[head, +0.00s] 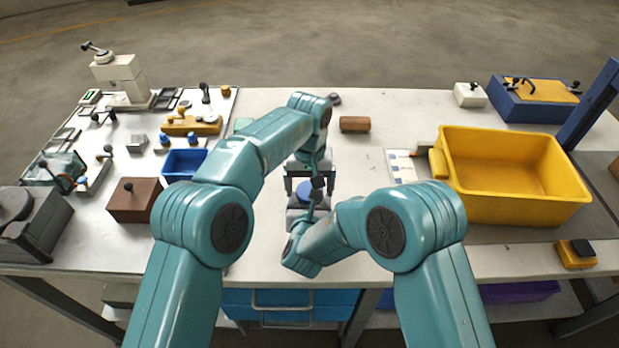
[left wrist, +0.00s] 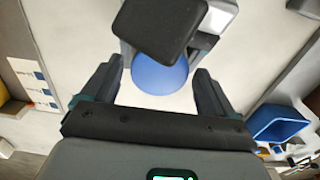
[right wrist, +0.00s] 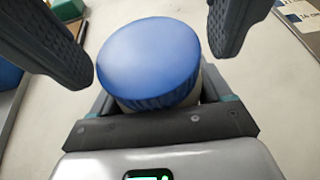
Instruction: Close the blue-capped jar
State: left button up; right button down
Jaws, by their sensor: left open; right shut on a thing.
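The jar's round blue cap (head: 308,190) shows at the table's middle; in the right wrist view the cap (right wrist: 150,60) sits over the pale jar body (right wrist: 160,104). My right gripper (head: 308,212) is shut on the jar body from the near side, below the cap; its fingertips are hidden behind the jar. My left gripper (head: 304,177) is open above the jar. In the left wrist view the cap (left wrist: 160,76) lies between the spread fingers of my left gripper (left wrist: 158,72), with gaps. A dark block covers part of the cap there. How tightly the cap sits cannot be told.
A yellow bin (head: 515,212) stands on the right and a small blue bin (head: 184,165) on the left. A brown cylinder (head: 354,124) lies behind the jar. A brown box (head: 133,200) and several small parts crowd the left. The front middle tabletop is clear.

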pick_arm(q)
jog(key=c, duration=1.1)
jog(key=m, duration=0.6)
jog(key=shift+m, duration=0.3)
jog(key=o, duration=1.1)
jog(key=shift+o, duration=0.4)
jog(key=shift+d, duration=0.1)
jog(key=shift+s, duration=0.1)
